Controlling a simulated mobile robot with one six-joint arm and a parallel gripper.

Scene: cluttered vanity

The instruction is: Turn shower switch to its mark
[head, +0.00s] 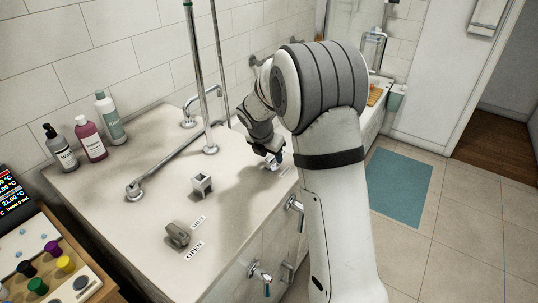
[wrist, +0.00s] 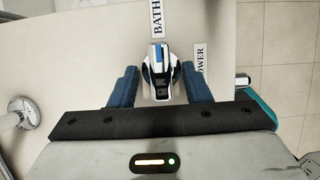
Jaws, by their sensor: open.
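The shower switch (wrist: 162,75) is a small chrome and white knob with a blue stripe on its top. In the wrist view its blue stripe points up toward the label BATH (wrist: 157,18). A second label, partly hidden and ending in OWER (wrist: 199,58), lies to its right. My gripper (wrist: 162,82) is open, with one blue finger on each side of the knob; I cannot tell whether either touches it. In the head view my gripper (head: 268,152) is low over the counter's right edge, and the switch (head: 272,163) shows just below it.
Three bottles (head: 90,140) stand at the back left. A panel with coloured knobs (head: 45,265) is at the lower left.

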